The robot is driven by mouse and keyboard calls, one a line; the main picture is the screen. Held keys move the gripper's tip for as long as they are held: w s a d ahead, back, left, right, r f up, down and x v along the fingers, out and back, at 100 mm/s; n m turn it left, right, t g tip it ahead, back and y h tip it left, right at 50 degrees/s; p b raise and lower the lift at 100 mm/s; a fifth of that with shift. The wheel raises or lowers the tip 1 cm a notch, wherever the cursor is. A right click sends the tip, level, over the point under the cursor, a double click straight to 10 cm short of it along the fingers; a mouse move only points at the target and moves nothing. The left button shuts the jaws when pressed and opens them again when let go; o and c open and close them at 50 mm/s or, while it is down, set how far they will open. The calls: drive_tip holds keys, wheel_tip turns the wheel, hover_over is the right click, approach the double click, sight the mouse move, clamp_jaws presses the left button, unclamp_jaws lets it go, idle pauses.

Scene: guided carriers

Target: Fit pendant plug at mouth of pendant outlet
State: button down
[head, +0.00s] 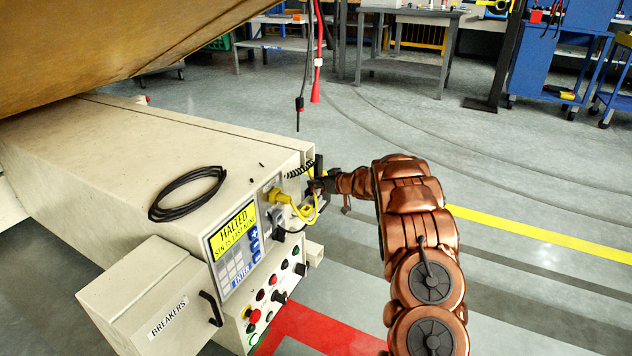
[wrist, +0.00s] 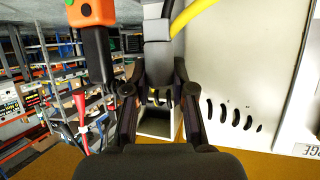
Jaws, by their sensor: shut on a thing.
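My gripper (head: 320,186) is at the right end of the beige cabinet, beside its connector side. In the wrist view my gripper (wrist: 158,100) has its two dark fingers closed around a grey and black plug-like piece (wrist: 157,58), which I take to be the pendant plug. A yellow cable (wrist: 192,14) runs beside it. Beyond the fingertips a pale box-like opening (wrist: 155,126) shows; I cannot tell whether it is the pendant outlet or whether the plug touches anything. In the head view a yellow connector (head: 277,196) and a grey one (head: 277,217) sit on the cabinet face.
The cabinet (head: 170,150) carries a black cable coil (head: 187,193), a HALTED display (head: 233,233) and a BREAKERS box (head: 155,300). An orange piece with a black stem (wrist: 92,14) is close left of my gripper. Red and black cables (head: 317,60) hang behind. Open floor lies right.

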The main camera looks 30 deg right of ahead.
drive_tip(key=s+a+p, duration=0.1)
drive_tip(key=s, duration=0.6)
drive_tip(key=s+a+r+p, duration=0.1)
drive_tip(key=s+a+p, duration=0.1)
drive_tip(key=s, duration=0.5)
drive_tip(key=shift+s+a+r, duration=0.2)
drive_tip(key=shift+a+r, duration=0.05)
drive_tip(key=c, duration=1.6)
unclamp_jaws()
drive_tip(key=shift+c, duration=0.2)
clamp_jaws()
drive_tip(key=shift+a+r, duration=0.1)
